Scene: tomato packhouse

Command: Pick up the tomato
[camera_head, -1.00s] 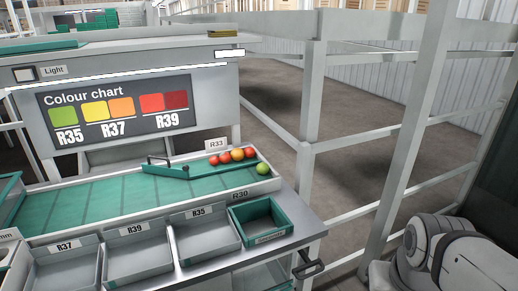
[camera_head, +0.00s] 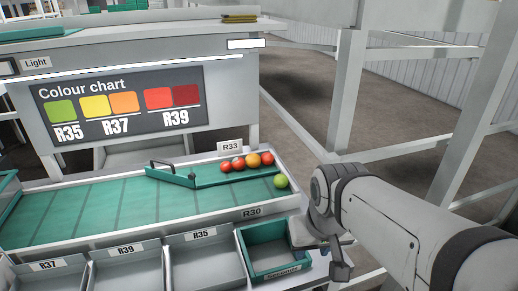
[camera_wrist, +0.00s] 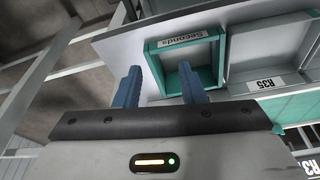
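Several tomatoes sit at the right end of the green sorting table (camera_head: 90,212). A green tomato (camera_head: 281,182) lies apart at the table's right corner. My gripper (camera_wrist: 160,85) shows in the wrist view with its two blue fingers apart and nothing between them. It points toward the green Seconds bin (camera_wrist: 152,62). In the head view my arm is at the right, beside that bin, and the fingers are not clearly visible.
Grey trays labelled R37 (camera_head: 50,284), R39 and R35 (camera_head: 201,238) line the front edge beside the Seconds bin. A black handle (camera_head: 160,163) stands on the divider. A colour chart (camera_head: 120,104) faces the table. Metal frame posts (camera_head: 345,90) stand at the right.

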